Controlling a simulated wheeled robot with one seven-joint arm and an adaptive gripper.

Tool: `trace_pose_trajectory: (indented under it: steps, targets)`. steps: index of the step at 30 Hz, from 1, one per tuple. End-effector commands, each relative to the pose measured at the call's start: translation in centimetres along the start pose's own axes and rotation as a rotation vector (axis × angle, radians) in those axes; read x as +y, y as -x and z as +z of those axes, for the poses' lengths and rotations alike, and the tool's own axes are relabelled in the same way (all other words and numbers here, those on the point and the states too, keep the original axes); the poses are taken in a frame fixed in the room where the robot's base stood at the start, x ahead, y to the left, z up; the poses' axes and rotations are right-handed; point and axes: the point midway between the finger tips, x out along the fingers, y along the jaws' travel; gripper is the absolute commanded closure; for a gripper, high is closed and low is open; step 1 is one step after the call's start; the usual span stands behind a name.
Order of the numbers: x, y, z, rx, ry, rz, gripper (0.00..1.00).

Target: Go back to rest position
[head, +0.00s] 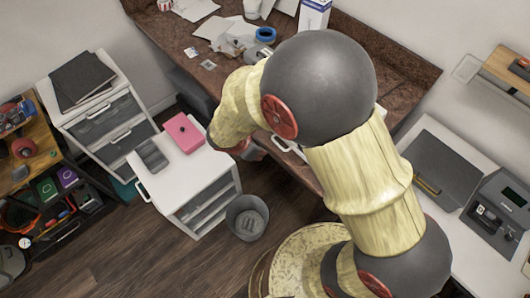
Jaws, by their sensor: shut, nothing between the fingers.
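My arm reaches from the lower right up to a large dark elbow joint, then bends left and down over the front edge of the brown table (412,88). Its pale yellow links and red joint caps fill the middle of the view. My gripper is not visible; the arm's far end is hidden behind its own links near the table's front edge. I cannot see whether anything is near the fingers.
A white drawer unit (207,190) with a pink box (184,133) stands left of the arm. A grey bin (247,217) is on the floor beside it. Papers (210,27) and blue tape (266,34) lie on the table. A white bench (440,130) is at right.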

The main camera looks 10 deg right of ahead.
Motion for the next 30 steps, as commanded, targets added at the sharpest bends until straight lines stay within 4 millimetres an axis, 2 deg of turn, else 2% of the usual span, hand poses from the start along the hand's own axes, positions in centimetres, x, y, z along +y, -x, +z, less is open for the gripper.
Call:
trace_pose_trajectory:
  steps: [1,3,10,23,27,30]
  targets:
    - [-0.1,1.4,0.0,0.001,0.001,0.001,1.00]
    - [0.0,2.7,0.0,0.000,0.002,0.000,1.00]
    - [-0.1,5.6,0.0,0.001,0.002,-0.001,1.00]
    - [-0.2,6.2,-0.1,0.001,-0.014,-0.004,1.00]
    - [-0.5,6.2,-0.1,0.002,-0.124,-0.018,1.00]
    - [-2.5,5.9,-0.8,0.012,-0.271,-0.070,1.00]
